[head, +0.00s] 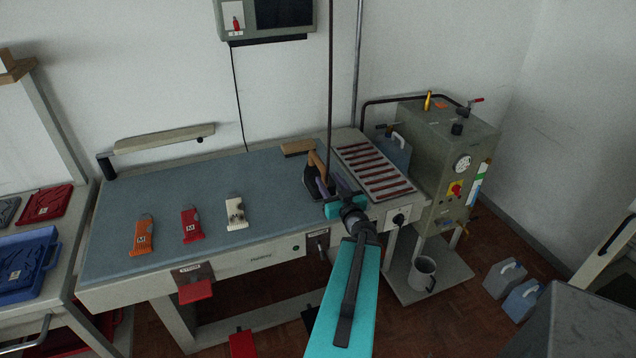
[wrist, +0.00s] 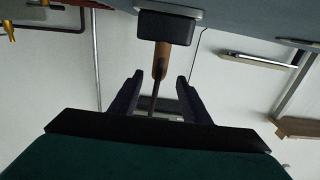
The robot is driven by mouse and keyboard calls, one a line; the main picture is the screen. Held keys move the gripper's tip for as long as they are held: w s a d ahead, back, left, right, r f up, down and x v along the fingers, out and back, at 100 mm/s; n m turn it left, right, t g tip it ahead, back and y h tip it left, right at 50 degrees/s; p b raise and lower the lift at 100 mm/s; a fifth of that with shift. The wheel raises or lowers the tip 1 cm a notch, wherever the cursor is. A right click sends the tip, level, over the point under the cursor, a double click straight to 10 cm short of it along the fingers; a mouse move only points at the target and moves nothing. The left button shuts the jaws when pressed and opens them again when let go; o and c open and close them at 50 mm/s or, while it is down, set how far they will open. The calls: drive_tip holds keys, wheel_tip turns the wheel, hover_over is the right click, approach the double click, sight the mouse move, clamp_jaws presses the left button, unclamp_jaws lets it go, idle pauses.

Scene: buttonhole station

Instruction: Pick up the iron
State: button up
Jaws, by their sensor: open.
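The iron (head: 311,185) stands on the blue-grey ironing table (head: 180,190), near its right end. It has a dark body and a brown handle (head: 318,160). My gripper (head: 331,183) is close beside it and partly covers it in the head view. In the wrist view, which looks upside down, the dark iron body (wrist: 168,27) is at the top. The brown handle (wrist: 161,62) points down toward the gap of my gripper (wrist: 158,82). The two dark fingers are apart, one on each side of the handle's line. I cannot tell how deep the handle reaches between them.
A tray of red strips (head: 375,172) and a grey boiler (head: 440,150) stand to the right. A wooden block (head: 298,147) lies behind the iron. Orange (head: 144,235), red (head: 191,224) and white (head: 236,212) pieces lie left. A thin vertical pole (head: 330,80) rises behind.

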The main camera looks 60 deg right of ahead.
sight(325, 175)
drive_tip(key=shift+b+x, duration=1.3)
drive_tip(key=shift+b, duration=3)
drive_tip(key=shift+b+x, duration=0.65)
drive_tip(key=shift+x, duration=0.35)
drive_tip(key=shift+w+d+r+p, duration=0.2)
drive_tip(key=shift+w+d+p, duration=0.3)
drive_tip(key=shift+w, duration=0.1)
drive_tip(key=shift+w+d+f, duration=0.1)
drive_tip(key=shift+w+d, duration=0.3)
drive_tip(key=shift+w, duration=0.15)
drive_tip(key=shift+w+d+p, duration=0.1)
drive_tip(key=shift+p, duration=0.2)
drive_tip(key=shift+r+p+x, duration=0.2)
drive_tip(key=shift+p+x, duration=1)
drive_tip(key=shift+x, duration=0.3)
drive_tip(key=shift+p+x, duration=0.45)
drive_tip(key=shift+x, duration=0.55)
drive_tip(key=shift+d+f, duration=0.1)
drive_tip(key=shift+f, duration=0.05)
